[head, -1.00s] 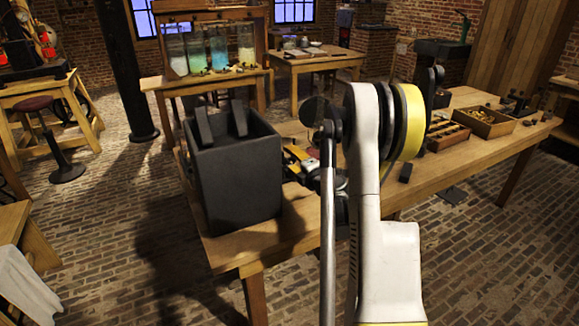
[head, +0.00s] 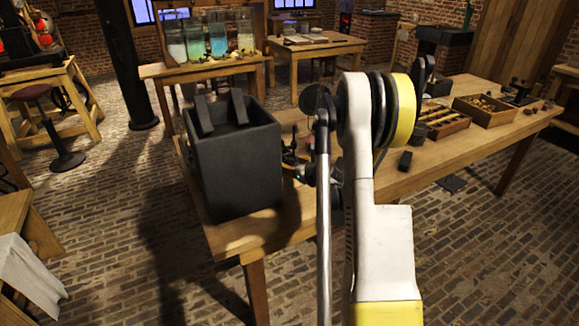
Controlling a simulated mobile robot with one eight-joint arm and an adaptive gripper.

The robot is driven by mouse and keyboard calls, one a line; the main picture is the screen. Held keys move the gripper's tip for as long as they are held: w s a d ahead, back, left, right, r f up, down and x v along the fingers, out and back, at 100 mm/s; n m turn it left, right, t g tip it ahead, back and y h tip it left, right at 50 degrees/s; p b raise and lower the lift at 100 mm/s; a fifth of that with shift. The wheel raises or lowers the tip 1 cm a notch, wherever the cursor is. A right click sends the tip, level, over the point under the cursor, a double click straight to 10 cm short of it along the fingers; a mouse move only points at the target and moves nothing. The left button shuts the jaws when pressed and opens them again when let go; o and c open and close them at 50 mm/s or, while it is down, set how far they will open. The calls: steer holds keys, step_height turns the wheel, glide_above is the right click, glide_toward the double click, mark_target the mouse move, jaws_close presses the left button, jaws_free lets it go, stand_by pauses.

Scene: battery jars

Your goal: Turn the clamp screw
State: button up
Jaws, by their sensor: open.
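A large dark square jar (head: 235,170) stands at the near left corner of the wooden workbench, with two dark plates (head: 221,112) rising from its open top. My gripper (head: 288,154) shows only in part, as small dark pieces just right of the jar; it is open. My own arm hides most of it. I cannot tell whether it touches anything. I cannot make out the clamp screw; small dark and brass details beside the jar are too small to tell apart.
The workbench (head: 450,148) runs back to the right. On it are a compartmented wooden tray (head: 440,122), a box of small brass parts (head: 487,110) and a small dark block (head: 405,160). Glass jars with coloured liquid (head: 217,40) stand on a stand behind.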

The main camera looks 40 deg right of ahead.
mark_target(291, 162)
steer(key=shift+b+x, duration=0.35)
steer(key=shift+x, duration=1.2)
jaws_close()
steer(key=shift+m+y, duration=0.3)
steer(key=shift+m, duration=0.1)
jaws_free()
steer(key=shift+s, duration=0.1)
steer(key=v, duration=1.2)
